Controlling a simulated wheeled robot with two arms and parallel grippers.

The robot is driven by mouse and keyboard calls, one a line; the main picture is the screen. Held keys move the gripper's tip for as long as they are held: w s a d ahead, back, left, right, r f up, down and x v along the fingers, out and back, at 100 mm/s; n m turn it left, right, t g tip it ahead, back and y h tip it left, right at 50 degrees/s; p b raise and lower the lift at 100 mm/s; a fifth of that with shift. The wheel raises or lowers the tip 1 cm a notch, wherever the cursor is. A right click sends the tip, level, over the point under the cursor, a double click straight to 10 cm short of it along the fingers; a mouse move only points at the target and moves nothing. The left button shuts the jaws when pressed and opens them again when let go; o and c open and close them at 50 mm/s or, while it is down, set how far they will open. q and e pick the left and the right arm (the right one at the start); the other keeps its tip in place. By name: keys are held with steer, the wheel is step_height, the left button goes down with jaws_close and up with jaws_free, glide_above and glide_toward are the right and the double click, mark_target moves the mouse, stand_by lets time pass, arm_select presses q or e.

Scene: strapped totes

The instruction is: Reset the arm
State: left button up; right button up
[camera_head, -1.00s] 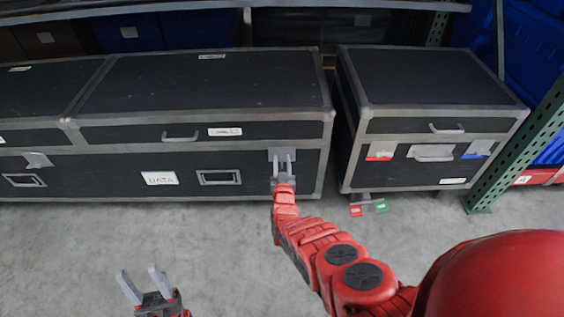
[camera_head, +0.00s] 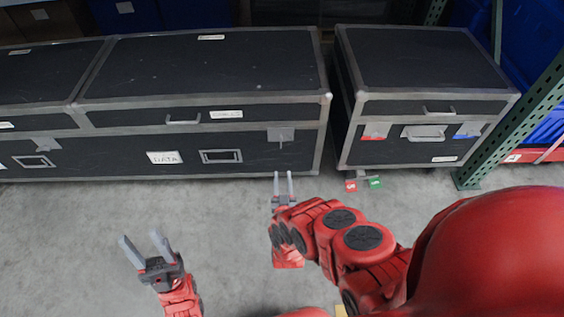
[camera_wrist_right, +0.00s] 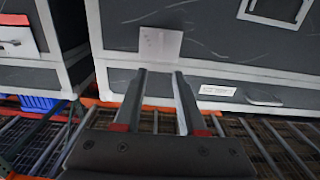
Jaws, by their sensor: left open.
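My right gripper (camera_head: 283,188) is in front of the long black case (camera_head: 225,128), apart from it, below the metal latch plate (camera_head: 281,136) on its front. Its two fingers point at the case and stand parallel with a gap between them and nothing in it. In the right wrist view the gripper (camera_wrist_right: 157,100) also shows a gap between its fingers, with the latch plate (camera_wrist_right: 160,44) beyond. My left gripper (camera_head: 148,250) is at the lower left over the bare floor, open and empty.
A smaller black case (camera_head: 425,105) stands to the right, with red and blue tags on its front. A red tag and a green tag (camera_head: 375,182) show by its lower edge. A green rack post (camera_head: 510,125) stands at the far right. The grey floor (camera_head: 80,230) in front is clear.

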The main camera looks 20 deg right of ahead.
steer(key=shift+s+a, duration=0.2)
steer(key=shift+s, duration=0.35)
